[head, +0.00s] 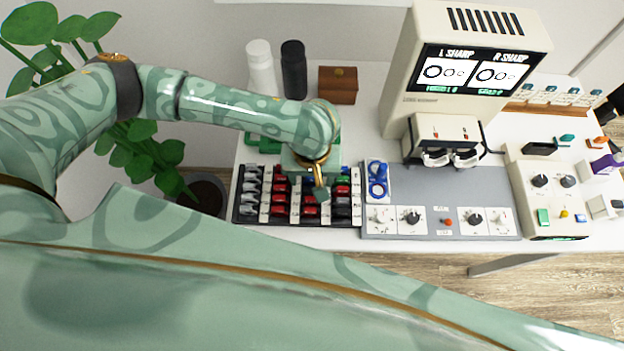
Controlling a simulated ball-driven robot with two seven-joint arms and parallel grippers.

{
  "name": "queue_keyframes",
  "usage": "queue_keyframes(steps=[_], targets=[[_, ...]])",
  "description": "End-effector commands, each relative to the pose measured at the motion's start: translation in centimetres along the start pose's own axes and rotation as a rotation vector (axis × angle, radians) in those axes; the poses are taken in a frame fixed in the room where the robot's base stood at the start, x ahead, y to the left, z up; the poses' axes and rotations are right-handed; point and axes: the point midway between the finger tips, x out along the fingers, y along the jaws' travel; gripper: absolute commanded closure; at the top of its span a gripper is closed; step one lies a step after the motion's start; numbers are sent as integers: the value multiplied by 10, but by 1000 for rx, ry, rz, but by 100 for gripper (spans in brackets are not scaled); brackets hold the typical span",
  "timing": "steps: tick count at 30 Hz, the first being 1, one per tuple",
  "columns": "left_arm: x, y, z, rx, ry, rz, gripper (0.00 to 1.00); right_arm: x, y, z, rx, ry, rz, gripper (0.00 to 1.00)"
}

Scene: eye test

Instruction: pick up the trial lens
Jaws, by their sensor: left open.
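A black rack (248,222) on the white table holds rows of trial lenses with grey, red, green and black tabs. Red-tabbed lenses (280,197) stand in its middle columns, and grey ones (250,188) at its left. I cannot tell which one the task means. My left gripper (320,190) points down over the right-middle part of the rack, open. It hides some lenses beneath it, and I cannot tell whether it touches any. Two blue rings (377,180) sit on a white plate just right of the rack. My right gripper is not in view.
A grey control panel (470,190) with knobs lies right of the rack, under a cream device with a screen (470,72). White (261,68) and black (294,70) bottles and a brown wooden box (338,85) stand behind. A potted plant (150,150) is left of the table.

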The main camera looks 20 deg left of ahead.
Motion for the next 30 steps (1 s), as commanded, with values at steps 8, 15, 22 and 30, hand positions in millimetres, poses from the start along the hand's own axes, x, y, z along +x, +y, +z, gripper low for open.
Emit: queue_keyframes(steps=[8,15,22,30], targets=[[-1,0,0,0,0,0,88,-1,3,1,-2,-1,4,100],[-2,0,0,0,0,0,88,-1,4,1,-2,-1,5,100],[-23,0,0,-1,1,2,88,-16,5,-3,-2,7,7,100],[-83,29,23,5,3,5,88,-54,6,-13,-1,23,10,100]])
